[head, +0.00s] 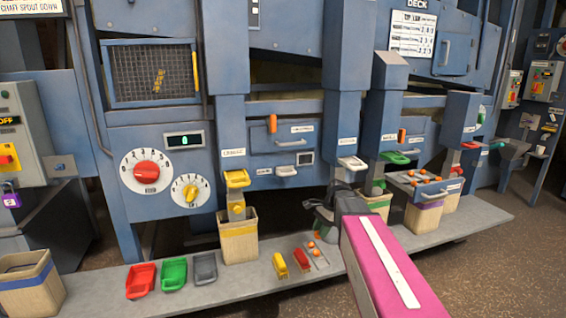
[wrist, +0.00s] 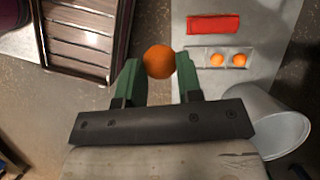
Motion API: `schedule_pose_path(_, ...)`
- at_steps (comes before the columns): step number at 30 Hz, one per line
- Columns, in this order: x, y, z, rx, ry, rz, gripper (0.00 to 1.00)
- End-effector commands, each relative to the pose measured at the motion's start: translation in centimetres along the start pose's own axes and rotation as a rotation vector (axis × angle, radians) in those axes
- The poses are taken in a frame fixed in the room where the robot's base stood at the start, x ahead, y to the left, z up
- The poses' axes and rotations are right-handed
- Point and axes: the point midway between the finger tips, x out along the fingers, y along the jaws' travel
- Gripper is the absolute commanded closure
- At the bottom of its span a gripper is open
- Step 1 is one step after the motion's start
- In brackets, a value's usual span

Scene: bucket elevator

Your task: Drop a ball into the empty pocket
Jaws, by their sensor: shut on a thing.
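My gripper (wrist: 159,72) is shut on an orange ball (wrist: 159,61), held between its two green fingertips. A pulled-out drawer (head: 440,192) holds several orange balls.
Red (head: 141,280), green (head: 174,274) and grey scoops stand further left. A wooden bucket (head: 239,245) and more buckets stand under the blue machine's spouts.

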Motion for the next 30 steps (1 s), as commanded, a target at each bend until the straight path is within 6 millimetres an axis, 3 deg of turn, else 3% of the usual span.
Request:
schedule_pose_path(1, -1.6, 0.6, 0.2, -0.028, 0.001, 0.009, 1.00)
schedule_pose_path(6, -5.7, 2.5, 0.8, -0.121, -0.002, 0.054, 1.00)
schedule_pose_path(12, -8.7, 3.9, 1.3, -0.189, -0.008, 0.087, 1.00)
schedule_pose_path(26, -9.5, 4.4, 1.4, -0.212, -0.011, 0.100, 1.00)
schedule_pose_path(30, -9.5, 4.2, 1.4, -0.295, -0.007, 0.136, 1.00)
